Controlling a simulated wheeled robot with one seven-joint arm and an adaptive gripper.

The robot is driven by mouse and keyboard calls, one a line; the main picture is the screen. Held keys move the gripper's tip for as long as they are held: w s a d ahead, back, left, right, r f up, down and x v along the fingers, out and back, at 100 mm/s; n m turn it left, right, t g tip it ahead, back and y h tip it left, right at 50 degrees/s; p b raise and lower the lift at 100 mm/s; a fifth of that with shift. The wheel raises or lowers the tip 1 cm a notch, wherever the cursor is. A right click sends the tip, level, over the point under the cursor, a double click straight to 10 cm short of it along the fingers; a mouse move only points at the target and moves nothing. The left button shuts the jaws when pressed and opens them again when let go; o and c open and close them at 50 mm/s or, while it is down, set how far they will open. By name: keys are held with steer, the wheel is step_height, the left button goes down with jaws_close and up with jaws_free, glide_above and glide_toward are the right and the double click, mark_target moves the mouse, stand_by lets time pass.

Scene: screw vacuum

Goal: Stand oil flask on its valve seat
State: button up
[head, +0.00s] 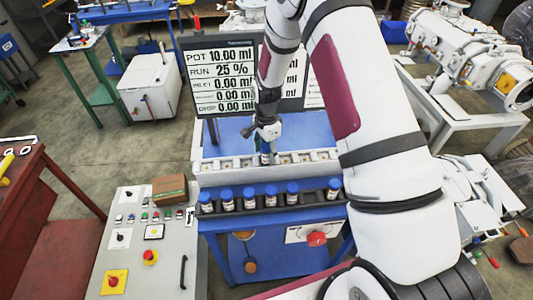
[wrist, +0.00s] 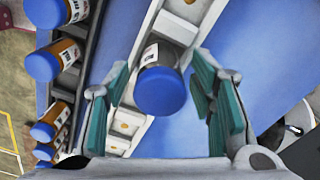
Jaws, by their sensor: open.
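My gripper (head: 266,140) is above the white valve-seat rail (head: 315,156), pointing down. In the wrist view its two teal-padded fingers (wrist: 161,72) are spread, one on each side of an oil flask (wrist: 162,90) with a blue cap. Gaps show between the cap and both pads. The flask appears upright at the rail, with its cap towards the wrist camera. Its base is hidden, so exact seating cannot be told. In the head view the flask (head: 266,158) is partly covered by my gripper.
Several blue-capped flasks (head: 249,198) stand in a dark rack (head: 262,207) in front of the rail, with one gap towards the right. A display screen (head: 222,78) stands behind. A control panel (head: 140,245) with a brown box (head: 170,189) is at left.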

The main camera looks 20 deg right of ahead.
step_height(320, 180, up, 11)
steer(key=shift+f+b, duration=0.2)
steer(key=shift+b, duration=0.5)
steer(key=s+r+n+t, duration=0.1)
steer(key=s+r+n, duration=0.3)
steer(key=r, duration=0.5)
steer(key=s+r+n+t, duration=0.1)
steer(key=s+r+n, duration=0.1)
steer(key=s+r, duration=0.5)
steer(key=s+r+n+t, duration=0.1)
steer(key=s+r+n, duration=0.3)
steer(key=s, duration=0.4)
steer(key=s+r+n+t, duration=0.2)
steer(key=s+r+n, duration=0.3)
steer(key=s, duration=0.4)
steer(key=shift+r+t, duration=0.3)
steer(key=shift+r, duration=0.4)
steer(key=shift+w+f, duration=0.15)
